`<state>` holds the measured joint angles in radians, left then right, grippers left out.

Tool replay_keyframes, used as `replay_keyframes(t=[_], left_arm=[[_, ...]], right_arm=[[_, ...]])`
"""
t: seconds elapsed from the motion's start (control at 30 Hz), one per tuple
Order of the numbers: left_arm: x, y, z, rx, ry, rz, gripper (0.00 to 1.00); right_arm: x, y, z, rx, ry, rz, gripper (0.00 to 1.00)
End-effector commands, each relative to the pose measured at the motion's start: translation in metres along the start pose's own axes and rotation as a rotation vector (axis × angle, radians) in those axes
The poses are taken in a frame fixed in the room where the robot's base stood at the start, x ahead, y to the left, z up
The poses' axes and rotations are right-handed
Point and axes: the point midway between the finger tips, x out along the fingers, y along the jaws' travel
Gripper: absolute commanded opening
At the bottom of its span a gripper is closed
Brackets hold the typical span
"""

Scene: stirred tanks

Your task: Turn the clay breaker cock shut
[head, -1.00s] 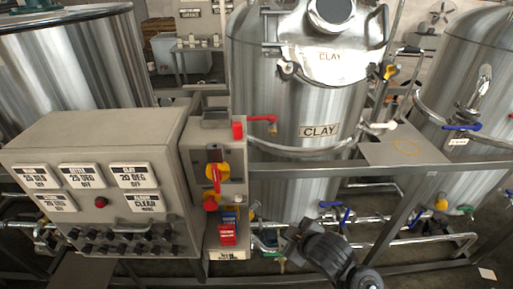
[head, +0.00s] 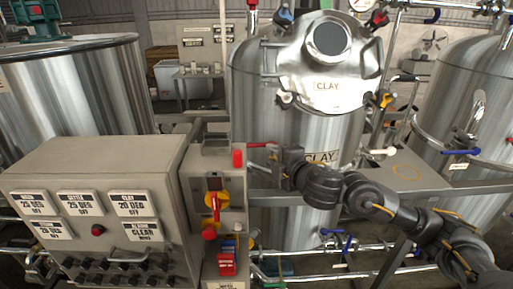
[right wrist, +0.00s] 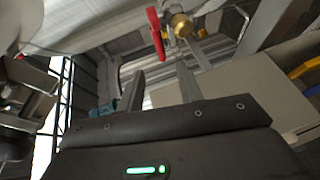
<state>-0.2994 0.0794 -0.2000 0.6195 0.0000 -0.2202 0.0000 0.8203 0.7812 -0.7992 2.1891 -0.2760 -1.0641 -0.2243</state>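A cock with a red lever handle (head: 259,145) sits at the left side of the steel tank marked CLAY (head: 300,125). No label naming it as the clay breaker cock is readable. In the right wrist view the red handle (right wrist: 156,34) and its brass body (right wrist: 181,25) show beyond the fingertips. My right gripper (head: 275,153) is at the handle's right end in the head view, partly covering the cock. In the right wrist view my right gripper (right wrist: 160,68) is open, with nothing between its fingers. My left gripper is not in view.
A grey control box (head: 90,200) with labels and knobs stands at the left front. Beside it is a panel with a red and yellow switch (head: 213,205). A steel frame rail crosses before the tank. Yellow-handled (head: 385,100) and white-handled (head: 390,151) fittings are at the tank's right.

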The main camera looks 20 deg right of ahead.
Motion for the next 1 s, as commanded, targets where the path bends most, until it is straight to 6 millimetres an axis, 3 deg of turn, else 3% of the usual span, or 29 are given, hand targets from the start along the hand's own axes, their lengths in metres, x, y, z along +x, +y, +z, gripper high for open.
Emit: replay_keyframes(t=[0.5,0.7,0.97,1.0], left_arm=[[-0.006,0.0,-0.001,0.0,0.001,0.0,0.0],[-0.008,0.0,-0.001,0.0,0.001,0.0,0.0],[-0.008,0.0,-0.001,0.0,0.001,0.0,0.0],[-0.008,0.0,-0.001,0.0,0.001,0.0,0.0]], right_arm=[[0.086,0.001,0.0,0.002,-0.001,-0.001,0.36],[0.097,0.0,0.0,0.001,-0.001,0.0,0.36],[0.098,0.0,0.0,0.001,-0.001,0.001,0.36],[0.098,0.0,0.0,0.001,-0.001,0.001,0.31]])
